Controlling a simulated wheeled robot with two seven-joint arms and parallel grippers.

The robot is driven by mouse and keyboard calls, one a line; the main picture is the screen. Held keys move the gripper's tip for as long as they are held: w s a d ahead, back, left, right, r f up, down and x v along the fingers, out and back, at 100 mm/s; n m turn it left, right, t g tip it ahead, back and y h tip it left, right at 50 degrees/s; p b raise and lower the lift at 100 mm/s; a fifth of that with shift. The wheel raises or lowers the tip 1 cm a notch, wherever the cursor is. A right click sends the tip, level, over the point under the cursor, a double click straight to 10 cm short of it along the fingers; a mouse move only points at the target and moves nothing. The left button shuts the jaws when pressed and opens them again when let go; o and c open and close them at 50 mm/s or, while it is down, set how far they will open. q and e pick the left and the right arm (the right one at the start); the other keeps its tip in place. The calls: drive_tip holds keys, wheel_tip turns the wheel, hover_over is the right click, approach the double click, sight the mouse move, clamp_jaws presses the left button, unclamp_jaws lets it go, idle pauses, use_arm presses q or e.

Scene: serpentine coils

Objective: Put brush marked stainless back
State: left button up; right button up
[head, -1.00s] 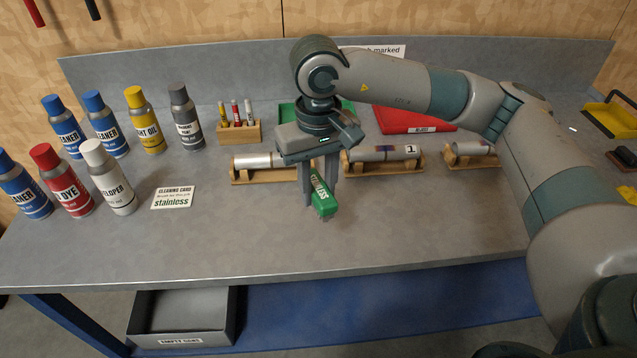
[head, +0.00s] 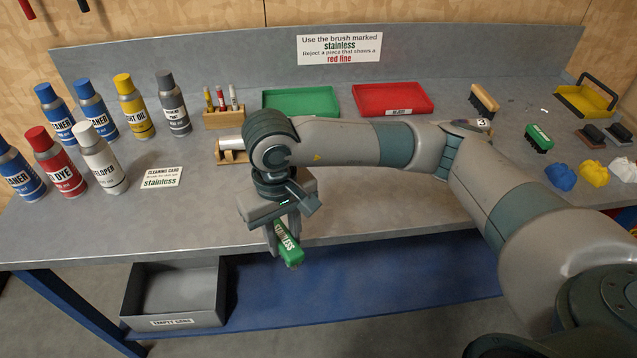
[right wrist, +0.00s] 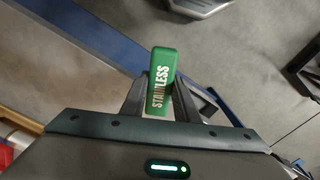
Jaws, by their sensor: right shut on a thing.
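My right gripper (head: 283,238) is shut on a green brush (head: 289,246) with STAINLESS in white on its side. It holds the brush tilted, at the bench's front edge in the head view. In the right wrist view the brush (right wrist: 163,80) sits between the two fingers, with blue bench frame and grey floor behind it. Its bristles are hidden. A sign (head: 339,47) on the back panel reads "Use the brush marked stainless". A cleaning card (head: 161,178) also reads stainless. My left gripper is not in view.
Several spray cans (head: 100,157) stand at left. A green tray (head: 301,101) and a red tray (head: 392,99) lie at the back. My arm hides most workpiece holders.

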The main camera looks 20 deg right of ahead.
drive_tip(key=s+f, duration=0.4)
drive_tip(key=f, duration=0.4)
drive_tip(key=s+d+f+m, duration=0.1)
drive_tip(key=d+f, duration=0.3)
drive_tip(key=d, duration=0.3)
drive_tip(key=shift+s+d+f, duration=0.25)
drive_tip(key=shift+s+d, duration=0.1)
drive_tip(key=shift+s, duration=0.05)
drive_tip(key=shift+d, duration=0.15)
